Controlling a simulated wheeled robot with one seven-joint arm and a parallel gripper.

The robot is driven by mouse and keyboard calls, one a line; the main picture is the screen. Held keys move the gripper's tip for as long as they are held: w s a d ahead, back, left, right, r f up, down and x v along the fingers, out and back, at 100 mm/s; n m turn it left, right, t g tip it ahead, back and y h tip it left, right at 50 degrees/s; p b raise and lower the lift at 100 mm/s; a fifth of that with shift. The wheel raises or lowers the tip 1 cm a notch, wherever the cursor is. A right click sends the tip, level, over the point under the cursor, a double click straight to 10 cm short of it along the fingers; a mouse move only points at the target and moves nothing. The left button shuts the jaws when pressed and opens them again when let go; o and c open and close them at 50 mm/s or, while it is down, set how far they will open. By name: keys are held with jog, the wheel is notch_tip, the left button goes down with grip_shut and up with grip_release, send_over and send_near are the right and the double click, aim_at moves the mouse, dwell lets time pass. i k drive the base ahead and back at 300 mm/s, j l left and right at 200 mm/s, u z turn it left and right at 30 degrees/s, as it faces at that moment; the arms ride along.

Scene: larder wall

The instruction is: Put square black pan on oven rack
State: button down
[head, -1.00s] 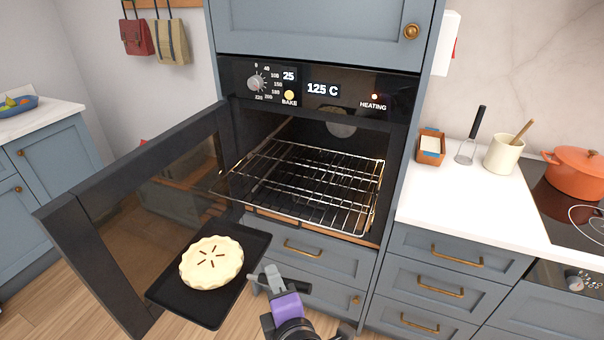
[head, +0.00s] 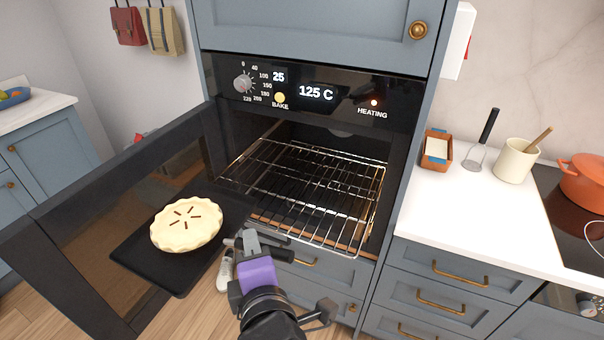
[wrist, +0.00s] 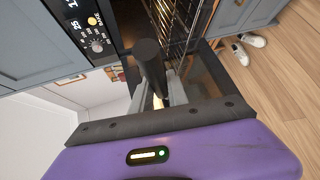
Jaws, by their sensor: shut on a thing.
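The square black pan (head: 140,262) carries a pale round pie (head: 187,224) with slits in its crust. It is held in the air in front of the open oven door, left of the oven rack (head: 330,232). My gripper (head: 238,240) is shut on the pan's right edge in the head view. The wire rack sticks partly out of the oven and is empty. The wrist view shows my gripper's fingers (wrist: 158,98) close together, with a dark shape between them; the grip itself is hard to make out. The rack also shows in the wrist view (wrist: 172,22).
The oven door (head: 110,185) hangs open on the left, close behind the pan. The oven panel (head: 310,95) reads 125 C and HEATING. Drawers (head: 310,275) lie below the rack. White shoes (wrist: 247,45) stand on the wood floor. A white counter (head: 480,205) is on the right.

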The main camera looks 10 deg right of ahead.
aim_at(296, 182)
jog(key=i+l, duration=0.9)
jog(key=l, duration=0.15)
